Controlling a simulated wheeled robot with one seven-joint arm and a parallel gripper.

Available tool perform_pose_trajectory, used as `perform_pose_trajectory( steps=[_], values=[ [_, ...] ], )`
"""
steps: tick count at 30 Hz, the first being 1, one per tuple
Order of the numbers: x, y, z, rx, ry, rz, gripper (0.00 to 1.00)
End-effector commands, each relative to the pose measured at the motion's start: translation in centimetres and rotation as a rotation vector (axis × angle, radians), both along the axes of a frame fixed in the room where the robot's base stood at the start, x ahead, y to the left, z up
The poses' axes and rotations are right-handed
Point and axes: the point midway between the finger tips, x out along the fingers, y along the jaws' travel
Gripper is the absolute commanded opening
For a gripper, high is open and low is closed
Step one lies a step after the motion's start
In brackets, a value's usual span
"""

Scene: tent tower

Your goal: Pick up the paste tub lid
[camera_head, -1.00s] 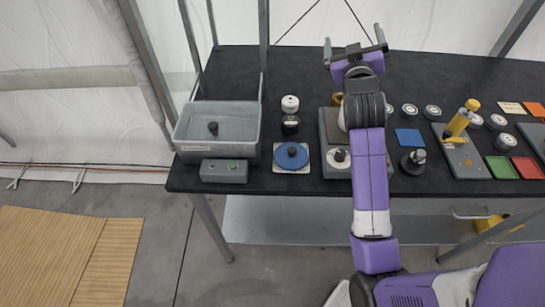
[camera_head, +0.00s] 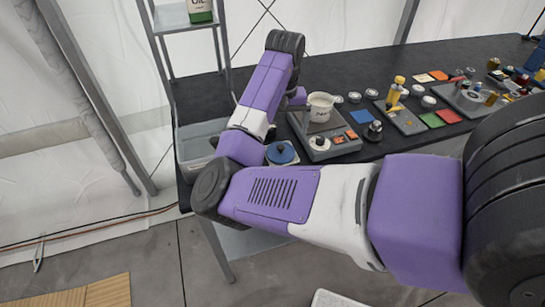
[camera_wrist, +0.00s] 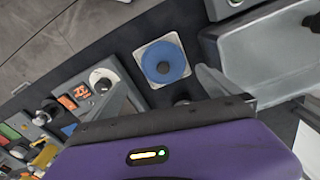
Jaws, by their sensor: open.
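A round blue lid with a dark centre knob (camera_head: 281,153) lies on a pale square pad on the black bench; I take it for the paste tub lid, though no label shows. It also shows in the wrist view (camera_wrist: 155,72), upper middle. My gripper (camera_wrist: 161,77) is open and empty, its two fingers spread to either side of the lid in that view. I cannot tell its height above the lid. In the head view my arm hides the fingers. A white tub with dark print (camera_head: 320,103) stands on a grey scale-like device (camera_head: 322,147), right of the lid.
Coloured squares, white-topped discs and a yellow-handled tool (camera_head: 397,88) lie to the right. The bench's front edge is close to the lid.

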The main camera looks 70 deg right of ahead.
Motion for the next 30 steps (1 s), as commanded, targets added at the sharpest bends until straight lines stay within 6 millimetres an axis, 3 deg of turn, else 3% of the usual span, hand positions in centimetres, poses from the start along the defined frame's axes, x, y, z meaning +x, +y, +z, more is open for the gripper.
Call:
perform_pose_trajectory(
  steps=[3, 13, 21, 30],
  values=[
    [-0.1, 0.9, -0.4, 0.037, 0.001, 0.016, 1.00],
    [0.1, 0.7, -3.5, 0.035, 0.001, 0.023, 1.00],
    [0.5, 0.4, -7.1, 0.032, 0.000, 0.022, 1.00],
    [0.5, 0.4, -7.8, 0.030, 0.000, 0.021, 1.00]
  ],
)
